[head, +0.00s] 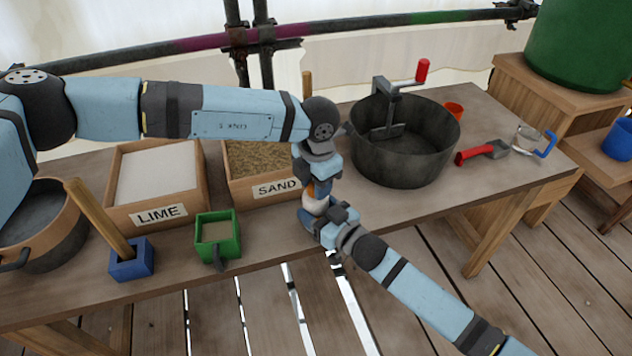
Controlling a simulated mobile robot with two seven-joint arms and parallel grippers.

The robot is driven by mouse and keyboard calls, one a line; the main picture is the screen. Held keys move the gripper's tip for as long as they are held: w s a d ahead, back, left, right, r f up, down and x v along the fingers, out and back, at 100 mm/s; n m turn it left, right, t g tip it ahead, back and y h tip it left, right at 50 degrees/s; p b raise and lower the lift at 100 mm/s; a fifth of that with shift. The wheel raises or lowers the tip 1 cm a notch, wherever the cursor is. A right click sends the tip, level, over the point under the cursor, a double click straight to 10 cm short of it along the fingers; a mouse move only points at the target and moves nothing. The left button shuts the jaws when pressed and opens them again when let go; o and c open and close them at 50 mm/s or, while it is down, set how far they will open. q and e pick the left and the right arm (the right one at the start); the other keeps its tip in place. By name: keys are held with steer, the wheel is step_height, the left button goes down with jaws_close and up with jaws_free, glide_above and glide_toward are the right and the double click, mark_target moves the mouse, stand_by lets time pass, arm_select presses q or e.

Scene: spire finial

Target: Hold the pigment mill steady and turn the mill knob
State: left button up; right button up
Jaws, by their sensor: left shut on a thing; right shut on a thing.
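The pigment mill (315,206) stands near the front edge of the bench, right of the sand box. Only a small pale part of its body and an orange-brown bit above it show between my grippers. My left gripper (316,187) comes down from above and is shut at the top of the mill, where the knob is hidden by the fingers. My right gripper (318,217) reaches in from the lower right and is shut on the mill's body, lower down. The mill looks about upright.
A box marked LIME (158,215) and one marked SAND (275,189) stand left. A green container (232,240) and a blue block with a wooden handle (130,263) stand in front. A dark pot (405,165) with a red-handled crank and a red scoop (475,153) lie right.

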arm_select(q)
steer(key=m, duration=0.5)
steer(key=shift+m, duration=0.3)
steer(key=m, duration=0.4)
steer(key=shift+a, duration=0.1)
steer(key=m, duration=0.9)
steer(key=shift+w+h, duration=0.1)
steer(key=shift+h, duration=0.2)
steer(key=m, duration=0.9)
steer(key=shift+m, duration=0.3)
steer(key=m, duration=0.4)
steer(key=shift+g, duration=0.3)
steer(key=shift+m, duration=2.3)
